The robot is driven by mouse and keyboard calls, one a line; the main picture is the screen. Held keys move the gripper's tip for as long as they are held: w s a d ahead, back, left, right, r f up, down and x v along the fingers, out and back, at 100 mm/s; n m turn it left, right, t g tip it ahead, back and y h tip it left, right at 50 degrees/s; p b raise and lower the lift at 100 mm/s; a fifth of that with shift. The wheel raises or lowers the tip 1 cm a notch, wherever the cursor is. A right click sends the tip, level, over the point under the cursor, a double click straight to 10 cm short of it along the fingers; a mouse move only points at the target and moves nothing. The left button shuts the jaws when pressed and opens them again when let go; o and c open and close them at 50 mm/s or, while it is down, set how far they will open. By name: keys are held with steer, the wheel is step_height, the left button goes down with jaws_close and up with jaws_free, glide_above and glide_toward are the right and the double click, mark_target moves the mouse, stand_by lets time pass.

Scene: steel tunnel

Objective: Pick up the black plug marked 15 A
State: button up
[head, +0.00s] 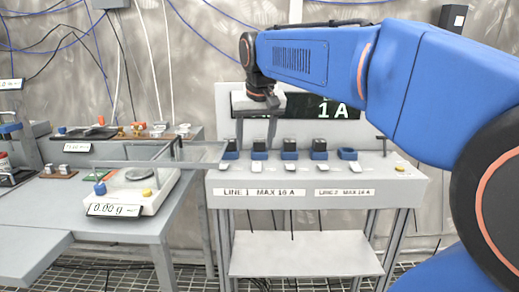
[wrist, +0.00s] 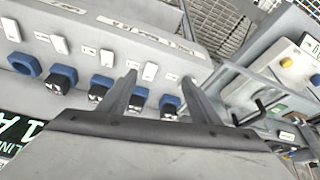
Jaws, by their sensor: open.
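Several black plugs stand upright in blue sockets in a row on the grey bench. In the head view they are the first (head: 231,145), second (head: 260,145), third (head: 290,145) and fourth (head: 319,145) from the left. Their markings are too small to read, so I cannot tell which is the 15 A plug. My gripper (head: 256,146) is open and empty, pointing down above and behind the left part of the row. In the wrist view, my gripper (wrist: 160,78) has its fingers apart, with plugs (wrist: 168,110) showing beyond and between them.
An empty blue socket (head: 348,153) is at the row's right end. White switches (head: 257,168) line the front. A display (head: 340,107) reading "1 A", partly hidden, stands behind.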

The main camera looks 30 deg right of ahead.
steer(key=w+d+r+m, duration=0.3)
steer(key=w+d+r, duration=0.5)
steer(key=w, duration=0.2)
glide_toward(259, 141)
steer(key=shift+g+h, duration=0.3)
steer(key=shift+h, duration=0.1)
steer(key=x, duration=0.4)
steer(key=shift+w+f, duration=0.15)
steer(key=shift+f, duration=0.15)
steer(key=shift+a+x, duration=0.1)
steer(key=shift+x, duration=1.25)
steer(key=shift+a+x, duration=0.15)
steer(key=shift+x, duration=1.2)
steer(key=shift+w, duration=0.15)
steer(key=c, duration=1.2)
